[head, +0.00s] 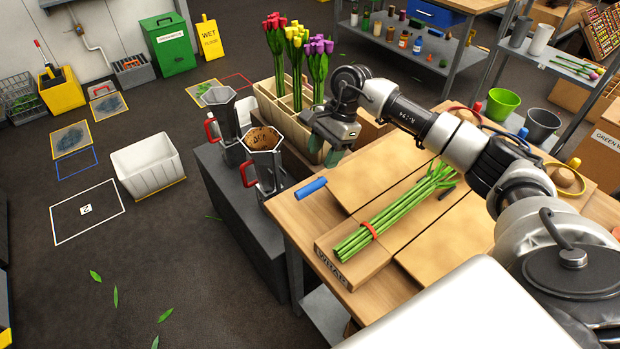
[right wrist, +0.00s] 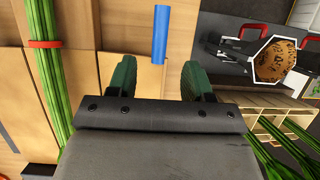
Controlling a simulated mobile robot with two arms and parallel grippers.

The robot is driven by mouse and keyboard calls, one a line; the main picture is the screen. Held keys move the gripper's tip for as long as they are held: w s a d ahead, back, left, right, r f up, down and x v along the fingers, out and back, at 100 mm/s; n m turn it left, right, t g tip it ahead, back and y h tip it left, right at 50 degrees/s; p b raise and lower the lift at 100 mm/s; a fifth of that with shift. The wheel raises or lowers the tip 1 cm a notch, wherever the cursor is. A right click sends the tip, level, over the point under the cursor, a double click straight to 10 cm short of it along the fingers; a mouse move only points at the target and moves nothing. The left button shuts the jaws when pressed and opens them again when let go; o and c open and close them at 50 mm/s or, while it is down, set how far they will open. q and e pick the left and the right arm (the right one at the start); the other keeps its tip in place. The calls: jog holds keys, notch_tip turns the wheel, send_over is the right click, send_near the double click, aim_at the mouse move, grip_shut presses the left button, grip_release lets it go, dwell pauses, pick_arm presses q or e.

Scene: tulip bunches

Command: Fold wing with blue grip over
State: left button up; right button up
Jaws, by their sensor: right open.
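The blue grip (head: 311,188) lies at the left edge of the tan wing (head: 372,172), which is flat on the wooden table. A bunch of green stems (head: 392,218) with a red band lies beside this wing on the board marked WRAP (head: 352,262). My right gripper (head: 333,157) is open and empty, beyond the blue grip and apart from it. In the right wrist view the blue grip (right wrist: 160,35) shows ahead, between the lines of the two green fingers (right wrist: 158,76). My left gripper is out of view.
Metal jugs (head: 262,160) with red handles stand left of the table on a dark stand. A crate of tulips (head: 275,103) stands behind, close to my right gripper. A second tan panel (head: 455,240) lies right of the stems, with a dark grip (head: 447,191) near its far end.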

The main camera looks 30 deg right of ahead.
aim_at(309, 186)
jog(key=p+x, duration=0.1)
jog(key=x, duration=0.8)
jog(key=shift+w+a+f+p, duration=0.1)
jog(key=shift+f+p, duration=0.05)
jog(key=shift+p, duration=0.2)
jog(key=shift+c, duration=0.3)
grip_shut()
